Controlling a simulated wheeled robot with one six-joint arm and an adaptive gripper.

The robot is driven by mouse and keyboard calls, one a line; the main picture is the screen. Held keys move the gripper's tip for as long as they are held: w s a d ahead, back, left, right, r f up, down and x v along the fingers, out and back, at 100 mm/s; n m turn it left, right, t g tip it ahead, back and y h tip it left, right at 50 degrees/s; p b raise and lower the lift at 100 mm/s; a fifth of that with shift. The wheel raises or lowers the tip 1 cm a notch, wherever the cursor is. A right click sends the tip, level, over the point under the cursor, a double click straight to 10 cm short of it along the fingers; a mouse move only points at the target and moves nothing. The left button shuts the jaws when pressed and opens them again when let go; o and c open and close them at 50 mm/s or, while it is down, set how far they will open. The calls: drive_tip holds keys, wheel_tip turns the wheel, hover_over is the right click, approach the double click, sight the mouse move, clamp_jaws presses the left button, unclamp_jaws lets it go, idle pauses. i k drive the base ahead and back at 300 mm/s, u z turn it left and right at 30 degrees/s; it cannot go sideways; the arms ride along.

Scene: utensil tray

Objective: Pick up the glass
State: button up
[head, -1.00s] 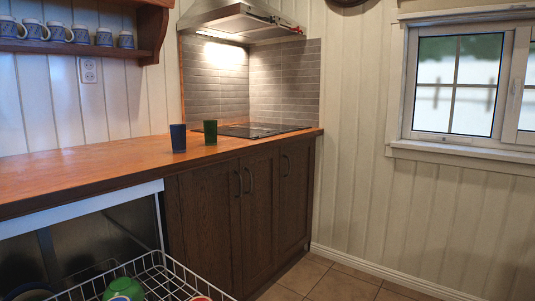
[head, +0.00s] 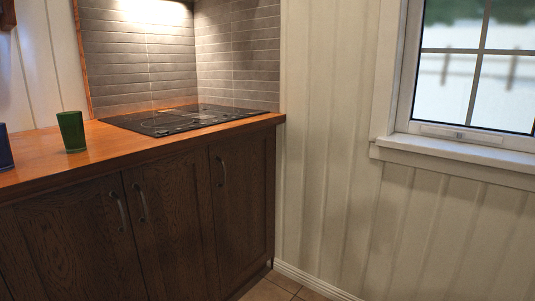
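A green glass (head: 72,131) stands upright on the wooden counter (head: 30,163), left of the cooktop. A blue glass (head: 4,148) stands at the left edge of the head view, partly cut off by the frame. Both are apart from each other, and nothing touches them. My gripper is not in view.
A black cooktop (head: 190,118) is set into the counter. Dark wooden cabinets (head: 170,215) with handles are below it. A white panelled wall (head: 335,170) with a window (head: 470,65) closes off the right side. A little tiled floor (head: 282,287) shows at the bottom.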

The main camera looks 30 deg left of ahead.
sight(71, 124)
drive_tip(key=i, duration=2.1)
drive_tip(key=u, duration=3.85)
drive_tip(key=i, duration=0.3)
drive_tip(key=u, duration=0.05)
